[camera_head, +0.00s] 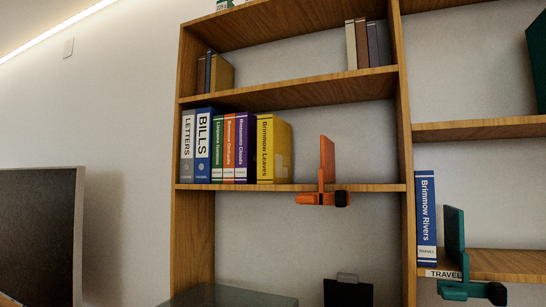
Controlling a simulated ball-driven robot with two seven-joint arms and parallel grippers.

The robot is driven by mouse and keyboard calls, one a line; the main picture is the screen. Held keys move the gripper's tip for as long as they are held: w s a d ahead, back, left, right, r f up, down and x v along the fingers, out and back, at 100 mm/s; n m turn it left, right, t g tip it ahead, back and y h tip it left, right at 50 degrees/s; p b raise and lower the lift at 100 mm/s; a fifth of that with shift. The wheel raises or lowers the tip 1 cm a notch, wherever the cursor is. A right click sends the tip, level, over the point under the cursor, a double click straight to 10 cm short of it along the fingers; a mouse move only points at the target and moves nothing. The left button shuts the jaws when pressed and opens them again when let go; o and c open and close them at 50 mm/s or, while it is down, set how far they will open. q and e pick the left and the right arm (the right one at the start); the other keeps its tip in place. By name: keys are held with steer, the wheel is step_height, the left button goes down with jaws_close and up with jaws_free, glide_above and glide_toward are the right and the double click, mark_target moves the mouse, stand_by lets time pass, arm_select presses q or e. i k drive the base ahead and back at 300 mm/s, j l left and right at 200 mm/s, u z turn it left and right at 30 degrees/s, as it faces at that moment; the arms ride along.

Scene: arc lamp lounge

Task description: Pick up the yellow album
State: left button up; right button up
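The yellow album (266,150), with "Brimmow Leaves" on its spine, stands upright on the middle shelf of the left wooden bay. It is at the right end of a row of books, and its right side is exposed. A purple volume (241,148) stands directly to its left. Neither of my grippers shows in the head view.
An orange clamp-like bookend (327,172) stands on the shelf edge, with a gap between it and the album. A teal one (455,250) is beside the blue book (426,218) at lower right. A glass top (232,296) and dark panel (38,235) are lower left.

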mark_target(274, 166)
steer(key=i+j+z, duration=0.7)
steer(key=i+j, duration=0.15)
steer(key=i, duration=0.05)
